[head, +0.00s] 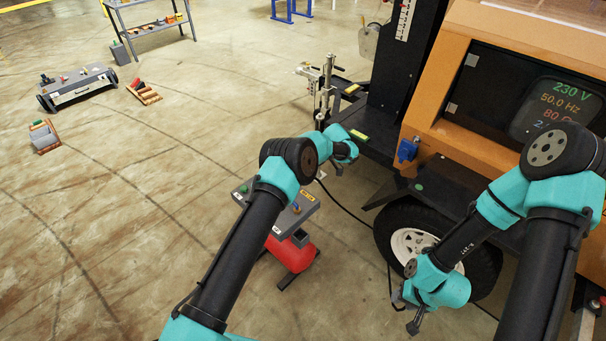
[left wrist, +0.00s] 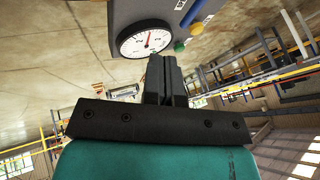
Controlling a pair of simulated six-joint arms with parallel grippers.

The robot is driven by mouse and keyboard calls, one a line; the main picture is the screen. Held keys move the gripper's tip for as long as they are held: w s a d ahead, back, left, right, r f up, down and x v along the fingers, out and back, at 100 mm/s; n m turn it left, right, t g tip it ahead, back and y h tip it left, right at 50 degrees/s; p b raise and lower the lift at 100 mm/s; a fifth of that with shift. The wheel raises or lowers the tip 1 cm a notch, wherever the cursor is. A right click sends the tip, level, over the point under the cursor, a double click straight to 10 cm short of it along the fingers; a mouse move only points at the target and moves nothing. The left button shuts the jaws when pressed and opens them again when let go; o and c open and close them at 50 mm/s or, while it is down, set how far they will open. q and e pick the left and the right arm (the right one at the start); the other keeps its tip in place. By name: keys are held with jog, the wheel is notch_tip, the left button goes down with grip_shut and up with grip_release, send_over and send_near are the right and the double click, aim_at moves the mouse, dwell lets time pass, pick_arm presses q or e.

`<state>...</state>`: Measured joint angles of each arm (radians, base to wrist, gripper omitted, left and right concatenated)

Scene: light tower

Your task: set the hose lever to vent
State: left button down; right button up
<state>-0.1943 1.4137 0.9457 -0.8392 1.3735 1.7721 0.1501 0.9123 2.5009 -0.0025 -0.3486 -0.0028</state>
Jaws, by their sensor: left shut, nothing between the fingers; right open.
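A grey control box (head: 306,205) on a red base (head: 292,256) stands on the floor in the middle of the head view, partly behind my left arm. It has small coloured parts and a yellow label on top. I cannot make out which part is the hose lever or how it is set. My left gripper (head: 338,170) is beyond the box, small in the head view. In the left wrist view its fingers (left wrist: 166,75) are shut and empty, below a round white gauge (left wrist: 145,42), with a gold knob (left wrist: 196,28) and a green knob (left wrist: 179,46) nearby. My right gripper (head: 408,316) is open and empty beside the wheel.
The orange light-tower trailer (head: 430,90) with its lit display (head: 560,105) and wheel (head: 412,240) fills the right. A black cable (head: 347,212) runs from near the box toward the wheel. A grey cart (head: 78,88) and wooden racks (head: 146,93) stand far left. The left floor is mostly clear.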

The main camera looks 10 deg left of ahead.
pick_arm(q)
jog(key=x, duration=0.8)
jog(key=shift+s+a+f, duration=0.1)
jog(key=shift+a+f, duration=0.05)
jog(key=shift+f, duration=0.1)
jog(key=shift+s+a+f, duration=0.2)
jog(key=shift+s+a, duration=0.3)
jog(key=shift+s, duration=0.3)
jog(key=shift+s+a+f, duration=0.25)
jog(key=shift+s+a, duration=0.3)
jog(key=shift+s, duration=0.3)
jog(key=shift+s+a, duration=0.1)
jog(key=shift+a, duration=0.05)
